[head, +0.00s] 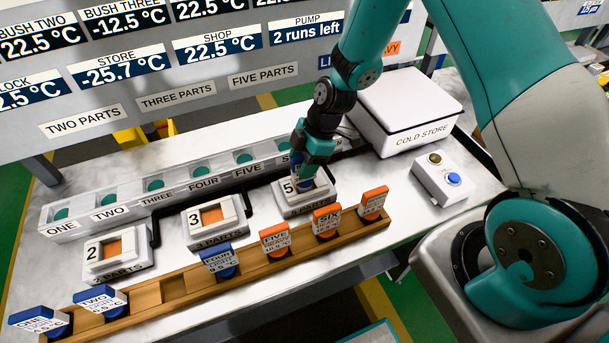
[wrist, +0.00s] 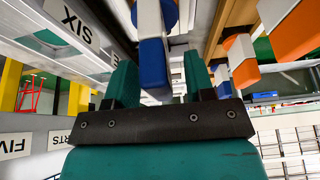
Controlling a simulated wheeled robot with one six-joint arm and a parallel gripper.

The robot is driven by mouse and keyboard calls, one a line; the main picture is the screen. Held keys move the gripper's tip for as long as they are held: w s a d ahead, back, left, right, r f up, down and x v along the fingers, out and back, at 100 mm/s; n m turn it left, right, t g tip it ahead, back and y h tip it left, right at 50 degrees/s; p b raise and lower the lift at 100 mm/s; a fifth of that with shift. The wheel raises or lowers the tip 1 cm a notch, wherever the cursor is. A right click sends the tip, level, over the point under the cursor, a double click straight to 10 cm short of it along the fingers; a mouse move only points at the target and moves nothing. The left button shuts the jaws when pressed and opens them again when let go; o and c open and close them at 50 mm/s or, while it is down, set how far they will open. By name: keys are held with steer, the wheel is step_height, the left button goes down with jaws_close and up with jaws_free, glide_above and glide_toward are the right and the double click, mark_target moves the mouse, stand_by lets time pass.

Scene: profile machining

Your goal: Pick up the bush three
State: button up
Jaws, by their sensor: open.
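A blue bush with a white-and-blue tag (wrist: 152,62) shows between my gripper's fingers in the wrist view. Its label cannot be read, so I cannot tell that it is bush three. In the head view my gripper (head: 307,178) points down over the block marked 5 PARTS (head: 318,203), with a bit of blue at its fingers. My gripper (wrist: 160,72) is open, one finger on each side of the blue tag, and contact cannot be told. The wooden rack (head: 145,297) has an empty slot between bush TWO (head: 101,300) and bush FOUR (head: 220,261).
Bush ONE (head: 42,319), bush FIVE (head: 275,240), bush SIX (head: 327,219) and another orange bush (head: 373,203) stand in the rack. Blocks marked 2 (head: 117,252) and 3 (head: 215,222) stand left. The cold store (head: 405,115) and a button box (head: 442,182) are right.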

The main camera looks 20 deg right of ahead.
steer(key=shift+a+f, duration=0.2)
steer(key=shift+f, duration=0.25)
jaws_close()
steer(key=shift+r, duration=0.15)
